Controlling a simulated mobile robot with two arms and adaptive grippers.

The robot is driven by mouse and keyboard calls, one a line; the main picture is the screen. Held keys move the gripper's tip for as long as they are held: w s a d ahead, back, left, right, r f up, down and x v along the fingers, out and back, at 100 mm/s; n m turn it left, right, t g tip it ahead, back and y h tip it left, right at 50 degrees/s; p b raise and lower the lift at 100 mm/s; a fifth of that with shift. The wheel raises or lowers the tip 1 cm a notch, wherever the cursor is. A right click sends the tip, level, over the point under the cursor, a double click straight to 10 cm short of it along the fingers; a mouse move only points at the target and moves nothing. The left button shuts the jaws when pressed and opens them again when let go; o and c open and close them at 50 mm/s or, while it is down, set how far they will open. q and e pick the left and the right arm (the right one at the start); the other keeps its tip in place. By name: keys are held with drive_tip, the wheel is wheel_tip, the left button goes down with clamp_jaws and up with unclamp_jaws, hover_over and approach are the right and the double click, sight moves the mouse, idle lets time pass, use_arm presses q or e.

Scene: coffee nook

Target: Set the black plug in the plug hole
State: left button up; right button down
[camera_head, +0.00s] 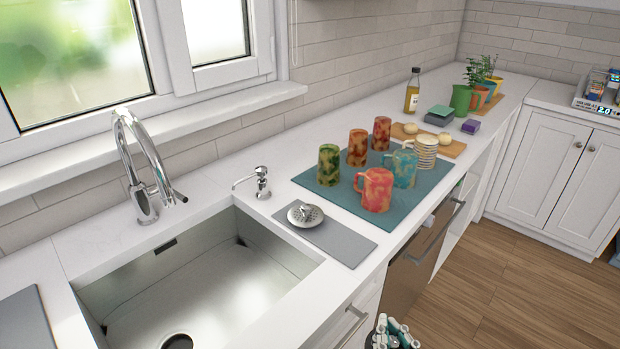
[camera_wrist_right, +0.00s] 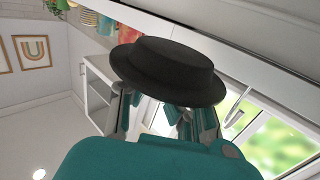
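The black plug (camera_wrist_right: 168,72) fills the upper middle of the right wrist view, a round dark disc with a wide rim. My right gripper (camera_wrist_right: 160,115) is shut on it, with the plug at its fingertips; the exact contact is hidden behind the plug. The plug hole (camera_head: 178,342) is a dark round opening in the sink floor, cut by the bottom edge. My left gripper is not in view.
The steel sink (camera_head: 215,275) is empty. A chrome tap (camera_head: 145,170) and soap dispenser (camera_head: 261,182) stand behind it. A metal strainer (camera_head: 305,214) lies on a grey mat (camera_head: 340,242). Several mugs stand on a teal mat (camera_head: 333,182) farther right.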

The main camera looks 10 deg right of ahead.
drive_tip(key=w+a+r+n+y, duration=0.3)
drive_tip(key=w+r+y, duration=0.2)
drive_tip(key=r, duration=0.3)
drive_tip(key=shift+w+a+r+g, duration=0.15)
drive_tip(key=shift+w+a+g, duration=0.2)
drive_tip(key=shift+w, duration=0.2)
drive_tip(key=w, duration=0.5)
drive_tip(key=w+d+f, duration=0.1)
drive_tip(key=w, duration=0.8)
drive_tip(key=shift+w+d+f, duration=0.2)
drive_tip(key=shift+w+d, duration=0.25)
drive_tip(key=shift+w, duration=0.45)
wheel_tip(320, 180, down, 3)
drive_tip(key=shift+w+r+p, duration=0.15)
drive_tip(key=shift+r+p, duration=0.05)
drive_tip(key=shift+p, duration=0.3)
drive_tip(key=shift+f, duration=0.3)
